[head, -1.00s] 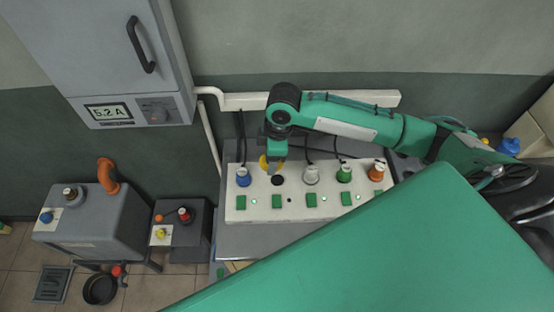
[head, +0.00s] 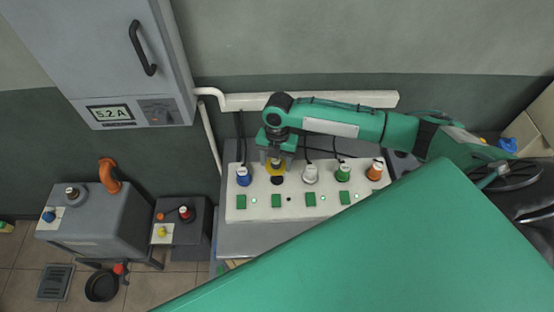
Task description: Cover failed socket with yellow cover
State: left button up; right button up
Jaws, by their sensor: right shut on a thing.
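The white socket panel (head: 262,215) lies on a grey bench. It carries a blue plug (head: 243,176), a white plug (head: 310,174), a green plug (head: 343,173) and an orange plug (head: 375,171). Between the blue and white plugs is a dark empty socket (head: 277,180). My right gripper (head: 276,160) points down over this spot, shut on the yellow cover (head: 275,169). The cover sits just above or at the far edge of the dark socket; I cannot tell whether it touches the panel. My left gripper is not in view.
Green switches (head: 276,201) and small lamps line the panel's near side; the lamp beside the second switch is dark. Black cables run behind the plugs. A grey cabinet (head: 110,50) with a 5.2 A display hangs at left. Grey machines (head: 100,225) stand on the floor at left.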

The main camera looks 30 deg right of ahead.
aim_at(277, 171)
jog(key=shift+d+f+n, duration=0.2)
jog(key=shift+f+n, duration=0.15)
jog(key=shift+n, duration=0.35)
jog(key=shift+w+f, duration=0.1)
jog(key=shift+f, duration=0.1)
notch_tip(277, 171, down, 6)
jog(key=b, duration=0.5)
jog(key=shift+r, duration=0.15)
jog(key=shift+r+p, duration=0.1)
jog(key=shift+p, duration=0.4)
dwell(0.4)
jog(key=shift+f+b, duration=0.35)
jog(key=shift+f, duration=0.35)
dwell(0.3)
jog(key=o, duration=0.7)
jog(key=shift+r, duration=0.1)
